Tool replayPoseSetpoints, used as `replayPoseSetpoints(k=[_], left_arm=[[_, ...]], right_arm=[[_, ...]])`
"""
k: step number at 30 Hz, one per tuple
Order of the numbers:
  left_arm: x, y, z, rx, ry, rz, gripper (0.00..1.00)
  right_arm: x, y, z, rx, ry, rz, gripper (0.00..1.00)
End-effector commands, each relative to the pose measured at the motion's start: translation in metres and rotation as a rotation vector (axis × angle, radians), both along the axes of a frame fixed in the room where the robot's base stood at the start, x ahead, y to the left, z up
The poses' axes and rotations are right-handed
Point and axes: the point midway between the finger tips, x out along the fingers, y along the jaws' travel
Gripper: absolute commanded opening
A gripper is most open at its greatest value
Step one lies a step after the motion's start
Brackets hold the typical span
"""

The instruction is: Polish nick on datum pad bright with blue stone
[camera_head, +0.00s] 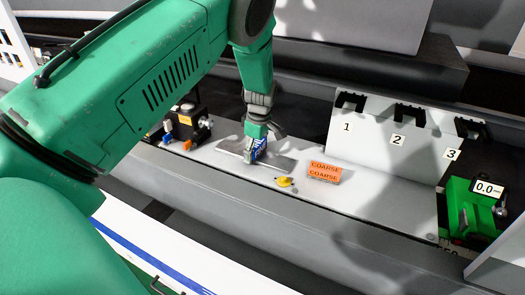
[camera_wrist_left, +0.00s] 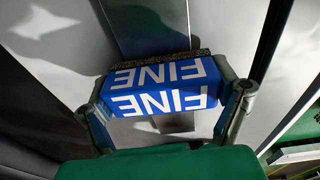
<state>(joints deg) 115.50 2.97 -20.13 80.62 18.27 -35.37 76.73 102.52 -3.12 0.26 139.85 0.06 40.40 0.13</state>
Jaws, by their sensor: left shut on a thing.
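My left gripper (camera_head: 256,138) reaches down from above and is shut on the blue stone (camera_head: 259,149). In the left wrist view the blue stone (camera_wrist_left: 165,88) is marked FINE and sits between the two fingers (camera_wrist_left: 165,108), with a dark speckled edge on its far side. Under it lies a grey metal strip (camera_head: 278,163), which also shows in the left wrist view (camera_wrist_left: 155,20) and is probably the datum pad. The stone is at or just above the strip; I cannot tell whether they touch. No nick can be made out. My right gripper is not in view.
An orange block marked COARSE (camera_head: 323,172) and a small yellow item (camera_head: 285,182) lie right of the strip. A white panel (camera_head: 376,140) with black numbered holders stands behind. A green device (camera_head: 470,212) reading 0.0 is at the right. A black fixture (camera_head: 184,122) stands left.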

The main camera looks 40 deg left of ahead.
Motion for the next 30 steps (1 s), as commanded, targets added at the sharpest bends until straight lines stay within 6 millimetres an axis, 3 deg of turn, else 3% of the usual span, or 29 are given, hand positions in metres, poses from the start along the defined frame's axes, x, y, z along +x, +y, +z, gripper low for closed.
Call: replayPoseSetpoints(k=[13, 22, 30], left_arm=[[-0.001, 0.007, 0.001, 0.001, -0.001, 0.001, 0.56], [-0.007, 0.030, -0.001, 0.000, -0.001, 0.002, 0.56], [-0.007, 0.034, -0.002, 0.001, -0.001, 0.000, 0.56]], right_arm=[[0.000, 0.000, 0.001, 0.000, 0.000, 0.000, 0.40], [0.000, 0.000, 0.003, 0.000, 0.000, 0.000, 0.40], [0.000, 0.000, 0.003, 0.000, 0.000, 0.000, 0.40]])
